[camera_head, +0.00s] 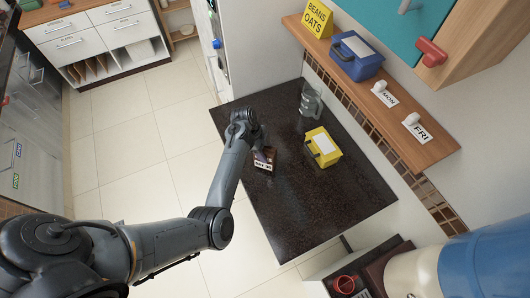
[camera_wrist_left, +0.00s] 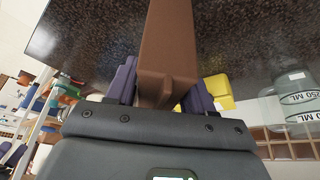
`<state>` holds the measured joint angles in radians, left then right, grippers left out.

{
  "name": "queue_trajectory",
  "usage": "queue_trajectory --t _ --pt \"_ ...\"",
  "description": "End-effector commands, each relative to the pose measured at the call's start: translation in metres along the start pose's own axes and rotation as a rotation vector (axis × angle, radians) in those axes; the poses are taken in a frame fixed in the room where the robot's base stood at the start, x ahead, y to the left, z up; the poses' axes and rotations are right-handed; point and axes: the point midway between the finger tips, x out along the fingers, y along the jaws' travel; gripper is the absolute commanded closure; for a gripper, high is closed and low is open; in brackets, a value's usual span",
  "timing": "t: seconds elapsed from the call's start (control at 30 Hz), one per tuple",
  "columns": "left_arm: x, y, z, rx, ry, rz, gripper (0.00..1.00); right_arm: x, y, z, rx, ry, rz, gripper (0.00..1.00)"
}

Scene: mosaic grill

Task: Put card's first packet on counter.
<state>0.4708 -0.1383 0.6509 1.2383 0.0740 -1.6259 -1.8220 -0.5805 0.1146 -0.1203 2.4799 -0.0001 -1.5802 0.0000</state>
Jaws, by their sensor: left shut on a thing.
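A yellow card (camera_head: 317,19) reading "BEANS OATS" stands at the far left end of the wooden shelf. The dark speckled counter (camera_head: 300,215) is below it and also fills the upper part of the left wrist view (camera_wrist_left: 250,40). My left gripper (camera_head: 257,140) is shut on a brown packet (camera_head: 264,158) with a pale label whose text is too small to read. The packet is over the counter near its left edge; I cannot tell whether it touches. In the left wrist view the brown packet (camera_wrist_left: 168,40) stands between the purple fingers. My right gripper is not in view.
A yellow box (camera_head: 323,147) and a clear measuring jug (camera_head: 311,100) stand on the counter. The shelf (camera_head: 425,150) holds a blue box (camera_head: 356,57) and two day cards, one reading FRI (camera_head: 418,131). The counter's near part is clear.

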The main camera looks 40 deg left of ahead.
Motion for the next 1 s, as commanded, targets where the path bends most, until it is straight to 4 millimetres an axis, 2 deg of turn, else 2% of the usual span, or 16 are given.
queue_trajectory --t 0.2,0.6,0.63,0.77,1.0 --pt "0.014 -0.001 0.006 0.001 0.0 -0.003 1.0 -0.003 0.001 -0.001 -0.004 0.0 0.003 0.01" --pt "0.018 -0.001 0.008 0.0 0.0 -0.003 1.0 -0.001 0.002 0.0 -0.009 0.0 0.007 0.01" --pt "0.018 0.0 0.008 -0.001 0.0 -0.001 0.43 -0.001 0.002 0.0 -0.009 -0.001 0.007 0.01" --pt "0.018 0.0 0.008 -0.001 0.0 -0.001 0.23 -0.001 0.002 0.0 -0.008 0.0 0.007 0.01" --pt "0.018 0.0 0.008 0.0 0.0 -0.001 0.22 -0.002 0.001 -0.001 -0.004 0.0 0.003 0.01"
